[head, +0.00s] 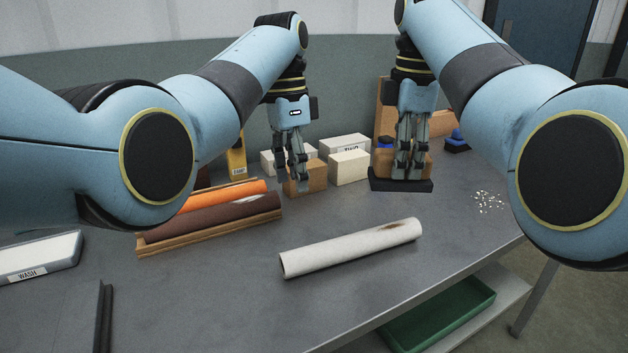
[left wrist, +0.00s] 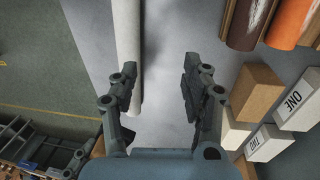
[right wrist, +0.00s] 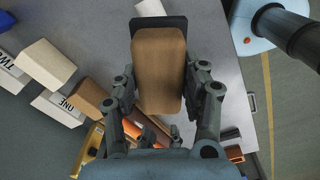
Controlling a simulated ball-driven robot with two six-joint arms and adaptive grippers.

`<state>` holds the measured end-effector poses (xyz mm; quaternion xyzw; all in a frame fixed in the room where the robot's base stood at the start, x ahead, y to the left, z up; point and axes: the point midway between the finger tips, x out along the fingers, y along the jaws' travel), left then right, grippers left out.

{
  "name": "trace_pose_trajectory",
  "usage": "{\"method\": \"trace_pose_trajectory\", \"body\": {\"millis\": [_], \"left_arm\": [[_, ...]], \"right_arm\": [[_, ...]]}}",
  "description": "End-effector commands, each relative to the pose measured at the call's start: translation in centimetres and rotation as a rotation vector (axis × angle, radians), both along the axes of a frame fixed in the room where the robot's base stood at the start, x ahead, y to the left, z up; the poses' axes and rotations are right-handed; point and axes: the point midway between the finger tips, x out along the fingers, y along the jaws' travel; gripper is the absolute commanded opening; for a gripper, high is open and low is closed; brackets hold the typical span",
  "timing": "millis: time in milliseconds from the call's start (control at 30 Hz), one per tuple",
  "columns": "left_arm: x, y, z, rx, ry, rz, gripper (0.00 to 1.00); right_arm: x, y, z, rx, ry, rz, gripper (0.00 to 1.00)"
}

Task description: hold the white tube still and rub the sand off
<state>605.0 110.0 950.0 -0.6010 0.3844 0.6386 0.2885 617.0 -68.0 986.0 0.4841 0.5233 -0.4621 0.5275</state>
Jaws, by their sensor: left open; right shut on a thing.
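The white tube (head: 345,248) lies slantwise on the grey table in the head view, with a brown sandy patch (head: 394,227) near its right end. The tube also shows in the left wrist view (left wrist: 128,45), beyond the left-hand finger. My left gripper (head: 294,182) is open and empty, behind the tube and in front of a small brown block. My right gripper (head: 410,172) is shut on a brown block with a black base (right wrist: 158,70), behind the tube's right end. I cannot tell whether that base touches the table.
A wooden rack (head: 208,232) holds an orange tube (head: 225,194) and a brown tube (head: 215,216). White boxes (head: 348,167) and a brown block (head: 303,178) stand behind. Pale bits (head: 488,202) lie at right. A WASH tray (head: 40,258) is at left; a green bin (head: 438,312) sits below.

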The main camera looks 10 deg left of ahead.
Motion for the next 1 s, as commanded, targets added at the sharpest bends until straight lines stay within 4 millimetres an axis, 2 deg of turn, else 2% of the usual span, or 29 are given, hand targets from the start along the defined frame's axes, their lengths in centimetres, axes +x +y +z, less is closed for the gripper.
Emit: {"method": "trace_pose_trajectory", "body": {"millis": [33, 100, 200, 367, 800, 1000], "left_arm": [[-0.8, -1.3, 0.0, -0.015, 0.035, -0.017, 0.48], [-1.7, -2.6, 0.0, -0.032, 0.074, -0.034, 0.48], [-2.5, -3.6, -0.2, -0.043, 0.105, -0.045, 0.48], [-3.1, -4.0, -1.7, -0.047, 0.117, -0.048, 0.48], [-4.9, -5.1, -9.6, -0.046, 0.114, -0.048, 0.48], [-5.2, -5.3, -11.4, -0.046, 0.111, -0.048, 0.48]], "right_arm": [[0.0, 0.0, 0.1, 0.000, -0.001, 0.000, 0.13], [0.0, 0.0, 0.1, 0.000, -0.001, 0.000, 0.13], [0.0, 0.0, 0.1, 0.000, -0.001, 0.000, 0.13], [0.0, 0.0, 0.1, 0.000, -0.001, 0.000, 0.13], [0.0, 0.0, 0.1, 0.000, -0.001, 0.000, 0.13], [0.0, 0.0, 0.1, 0.000, -0.001, 0.000, 0.13]]}}
